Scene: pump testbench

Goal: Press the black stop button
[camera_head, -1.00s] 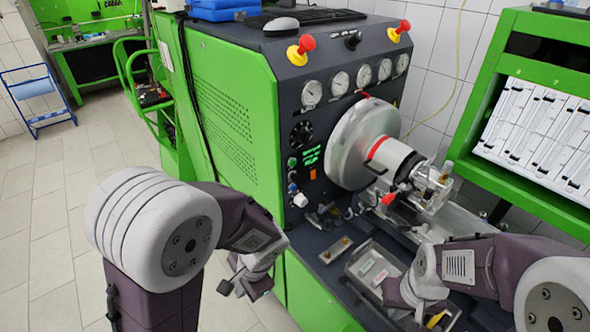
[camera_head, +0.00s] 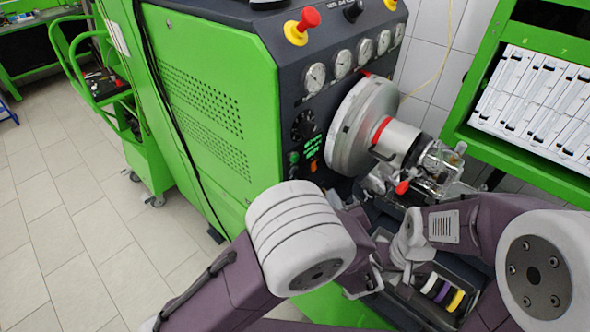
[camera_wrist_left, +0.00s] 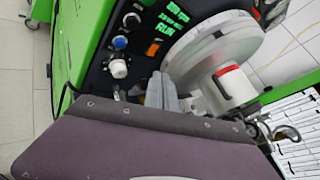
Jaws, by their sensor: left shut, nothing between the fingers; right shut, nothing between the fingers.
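In the left wrist view, the black stop button (camera_wrist_left: 132,20) appears as a dark round button above a blue button (camera_wrist_left: 120,43) and a white knob (camera_wrist_left: 119,67). Beside them a green display (camera_wrist_left: 165,35) reads "RUN". My left gripper (camera_wrist_left: 160,92) shows its grey fingers shut and empty, lower right of the button column and apart from the black button. In the head view, my left arm covers the lower buttons. My left gripper (camera_head: 368,280) is in front of the bench, and my right gripper (camera_head: 405,282) is over the tray, shut and partly hidden.
The green pump bench (camera_head: 215,100) carries gauges (camera_head: 342,64), red-and-yellow emergency knobs (camera_head: 302,26) and a large metal disc (camera_head: 362,125). A tray with coloured parts (camera_head: 442,290) lies at the lower right. Floor is free at the left.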

